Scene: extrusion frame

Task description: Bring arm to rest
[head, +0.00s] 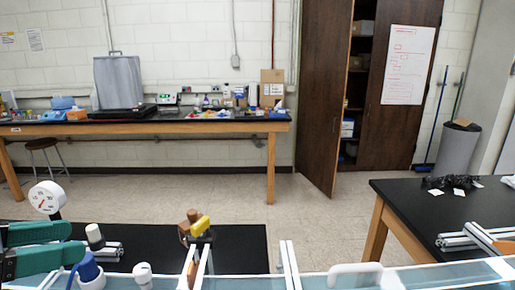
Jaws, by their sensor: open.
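I cannot make out my gripper or arm in the head view. The metal extrusion frame parts show as pale bars (288,262) rising at the bottom middle. A wooden piece with a yellow part (196,224) sits near the upper end of bars left of centre. Two teal-green shapes (38,233) reach in from the left edge, one above the other; I cannot tell exactly what they are.
A black table (240,240) lies in front at the left, with a round gauge (47,197) at its edge. Another black table (420,205) stands right, with extrusions. A long bench (215,126) lines the wall. Open floor (325,215) lies between.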

